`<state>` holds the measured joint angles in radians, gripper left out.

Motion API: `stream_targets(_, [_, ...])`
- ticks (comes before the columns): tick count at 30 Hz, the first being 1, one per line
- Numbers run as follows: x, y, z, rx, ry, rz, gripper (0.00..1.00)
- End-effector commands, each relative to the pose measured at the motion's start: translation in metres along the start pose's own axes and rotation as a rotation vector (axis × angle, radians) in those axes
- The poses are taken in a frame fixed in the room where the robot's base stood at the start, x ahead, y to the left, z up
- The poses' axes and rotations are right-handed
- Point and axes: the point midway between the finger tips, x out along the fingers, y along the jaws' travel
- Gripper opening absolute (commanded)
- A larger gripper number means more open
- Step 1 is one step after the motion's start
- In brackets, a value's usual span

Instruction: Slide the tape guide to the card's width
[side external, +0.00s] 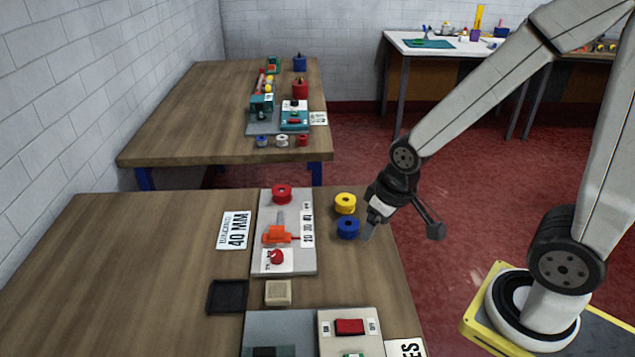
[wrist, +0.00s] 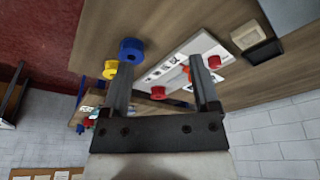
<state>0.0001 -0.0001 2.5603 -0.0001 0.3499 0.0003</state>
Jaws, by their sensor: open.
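The tape guide (side external: 277,235) is an orange slider on a grey and white plate (side external: 300,262) on the near table. Beside it runs a white scale strip (side external: 307,225) with printed numbers. The card (side external: 235,230) lies left of the plate and reads 40 MM. I cannot tell which mark the guide stands at. My gripper (side external: 369,231) is right of the plate, by the blue spool, apart from the guide. In the wrist view my gripper (wrist: 163,85) is open with nothing held, and its fingers partly hide the plate (wrist: 180,62) and the orange guide (wrist: 187,71).
A blue spool (side external: 347,229) and a yellow spool (side external: 345,203) stand between the plate and my gripper. A red spool (side external: 282,193) and a red knob (side external: 277,257) are on the plate. A black tray (side external: 228,297) and a beige block (side external: 278,293) lie in front. The table's left is clear.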

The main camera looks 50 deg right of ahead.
Motion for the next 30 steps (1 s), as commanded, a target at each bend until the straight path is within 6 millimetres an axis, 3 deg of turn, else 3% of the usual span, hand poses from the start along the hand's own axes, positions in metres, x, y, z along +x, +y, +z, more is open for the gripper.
stream_targets(11, [0.000,0.000,0.000,0.000,0.000,0.000,0.78])
stream_targets(13, [0.000,0.000,0.000,-0.001,0.000,0.000,0.62])
stream_targets(14, [0.000,0.000,-0.001,-0.001,0.000,0.000,0.59])
stream_targets(19, [0.001,-0.002,-0.008,-0.025,-0.006,-0.001,0.59])
stream_targets(23, [0.004,-0.004,-0.025,-0.075,-0.022,-0.004,0.59])
stream_targets(30, [0.014,-0.015,-0.074,-0.237,-0.070,-0.015,0.59])
